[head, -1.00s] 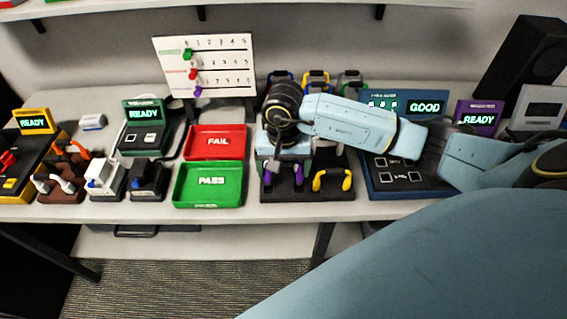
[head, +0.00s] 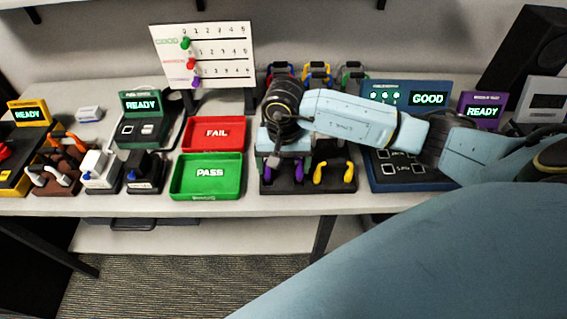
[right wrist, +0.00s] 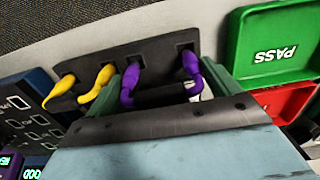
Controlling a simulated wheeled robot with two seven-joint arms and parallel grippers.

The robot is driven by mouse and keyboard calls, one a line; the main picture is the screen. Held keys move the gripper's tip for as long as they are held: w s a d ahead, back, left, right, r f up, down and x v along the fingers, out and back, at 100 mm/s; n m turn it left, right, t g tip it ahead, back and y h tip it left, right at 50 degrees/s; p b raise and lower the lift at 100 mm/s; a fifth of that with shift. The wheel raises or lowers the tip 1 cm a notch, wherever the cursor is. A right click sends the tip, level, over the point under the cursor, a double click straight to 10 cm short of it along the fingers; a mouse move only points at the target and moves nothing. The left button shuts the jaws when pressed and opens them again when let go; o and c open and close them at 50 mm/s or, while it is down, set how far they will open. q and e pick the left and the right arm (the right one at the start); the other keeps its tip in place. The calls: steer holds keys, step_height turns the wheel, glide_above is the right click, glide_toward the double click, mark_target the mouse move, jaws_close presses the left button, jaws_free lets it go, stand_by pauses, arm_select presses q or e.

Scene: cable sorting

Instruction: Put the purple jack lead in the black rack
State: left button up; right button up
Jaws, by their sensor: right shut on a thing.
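The black rack (head: 309,186) stands at the front of the table, right of the green tray. The purple jack lead (head: 298,171) is at the rack's left part, partly hidden by my right gripper (head: 284,156). In the right wrist view, the lead's two purple ends (right wrist: 189,62) meet two square holes of the rack (right wrist: 160,65); how deep they sit I cannot tell. My right gripper (right wrist: 166,84) is shut on the purple lead, its green fingers around it. My left gripper is not in view.
A yellow lead (head: 334,173) stands in the rack's right part. The green PASS tray (head: 207,192) and red FAIL tray (head: 214,148) are empty at left. The blue tester (head: 410,182) at right reads GOOD. Several coloured leads (head: 317,73) stand behind.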

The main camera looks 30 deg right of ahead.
steer(key=shift+b, duration=0.4)
stand_by(0.8)
steer(key=shift+f+b, duration=0.9)
steer(key=shift+b, duration=0.65)
stand_by(0.9)
steer(key=o, duration=0.9)
steer(key=shift+c, duration=0.2)
steer(key=shift+r, duration=0.1)
steer(key=shift+r+p, duration=2.25)
steer(key=shift+r, duration=1.7)
